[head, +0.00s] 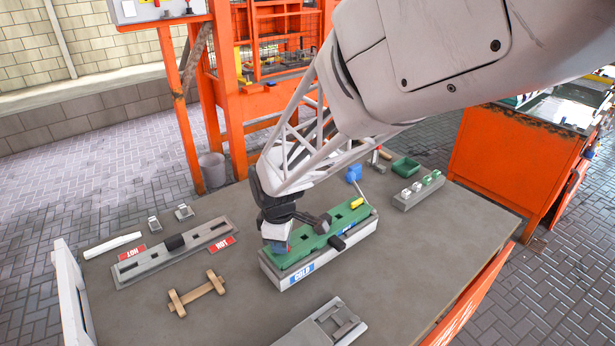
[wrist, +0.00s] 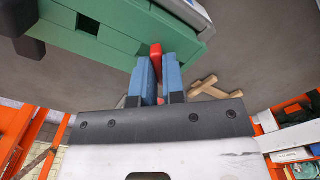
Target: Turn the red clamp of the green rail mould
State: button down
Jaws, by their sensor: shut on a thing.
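The green rail mould (head: 307,243) lies on a pale base block with a blue "COLD" label (head: 303,272) in the middle of the table. It also fills the upper left of the wrist view (wrist: 95,38). The red clamp (wrist: 156,52) stands at the mould's edge in the wrist view. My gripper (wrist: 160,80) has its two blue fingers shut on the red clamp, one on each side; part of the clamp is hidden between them.
A grey mould with red "HOT" labels (head: 132,252) lies to the left. A wooden piece (head: 197,292) lies in front of it. A grey block (head: 327,325) is at the front edge. A green tray (head: 405,167) stands behind.

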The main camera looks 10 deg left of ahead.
jog(key=m, duration=0.4)
jog(key=shift+m, duration=0.3)
dwell(0.5)
jog(key=shift+m, duration=2)
jog(key=c, duration=1.1)
grip_release()
jog(key=shift+o, duration=0.2)
